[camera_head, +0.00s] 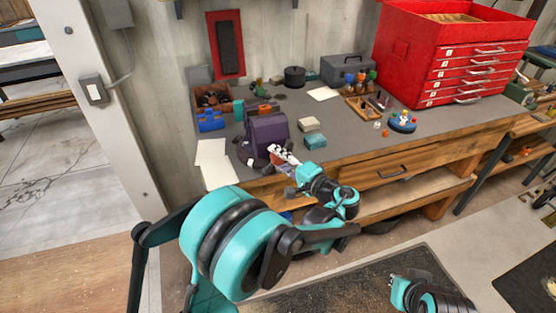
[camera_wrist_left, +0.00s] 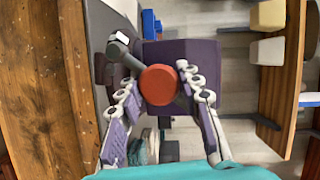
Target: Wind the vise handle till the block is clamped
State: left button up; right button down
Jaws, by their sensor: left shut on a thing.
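The purple vise (camera_head: 267,132) stands at the front edge of the grey bench top. In the left wrist view its purple body (camera_wrist_left: 205,52) lies behind the vise handle (camera_wrist_left: 158,84), which has a round orange-red end and a dark bar slanting to the upper left. My left gripper (camera_head: 282,158) is at the front of the vise, shut on the handle. Its two pale, jointed fingers (camera_wrist_left: 156,80) stand on either side of the orange-red end. I cannot make out the block or the jaw gap.
A red tool chest (camera_head: 450,50) stands at the back right. A wooden tray (camera_head: 368,103) and a blue round dish (camera_head: 402,122) sit farther right.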

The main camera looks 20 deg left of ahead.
pick_arm(q)
jog(key=shift+s+f, duration=0.1)
jog(key=shift+f, duration=0.05)
dwell(0.4)
jog(key=o, duration=1.2)
jog(key=shift+d, duration=0.1)
jog(key=shift+c, duration=0.2)
jog(key=v, duration=1.2)
